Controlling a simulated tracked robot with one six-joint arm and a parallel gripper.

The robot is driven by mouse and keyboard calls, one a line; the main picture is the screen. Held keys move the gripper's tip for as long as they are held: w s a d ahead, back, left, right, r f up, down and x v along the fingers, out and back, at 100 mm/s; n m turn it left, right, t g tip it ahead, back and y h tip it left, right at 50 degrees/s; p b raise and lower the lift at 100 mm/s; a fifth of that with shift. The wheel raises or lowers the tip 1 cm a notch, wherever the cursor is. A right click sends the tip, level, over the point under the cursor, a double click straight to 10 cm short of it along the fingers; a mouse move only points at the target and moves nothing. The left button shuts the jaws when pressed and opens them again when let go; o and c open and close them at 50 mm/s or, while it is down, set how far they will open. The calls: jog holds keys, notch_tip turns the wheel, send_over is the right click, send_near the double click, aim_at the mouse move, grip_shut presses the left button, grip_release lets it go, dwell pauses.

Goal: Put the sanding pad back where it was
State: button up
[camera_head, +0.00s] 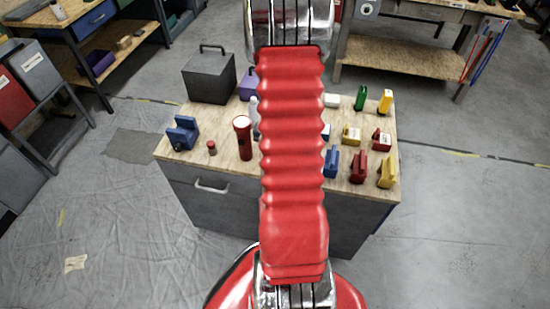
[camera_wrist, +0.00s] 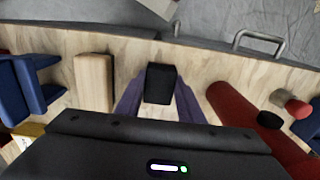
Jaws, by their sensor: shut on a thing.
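My gripper (camera_wrist: 160,88) shows in the wrist view, with two purple fingers reaching over the bench top. They are closed on a small black block (camera_wrist: 160,82), which seems to be the sanding pad. I cannot tell whether the block touches the bench top below it. In the head view my red arm hides the gripper and the block.
The wooden bench (camera_head: 222,166) holds a red cylinder (camera_head: 242,138), a blue tool (camera_head: 182,133), a grey box (camera_head: 209,76) and several coloured blocks at right. A pale wooden block (camera_wrist: 94,83) stands left of my fingers. Bare wood lies around the held block.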

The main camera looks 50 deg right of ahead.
jog(key=o, duration=1)
jog(key=shift+r, duration=0.1)
notch_tip(320, 180, up, 12)
jog(key=shift+f, duration=0.1)
dwell(0.9)
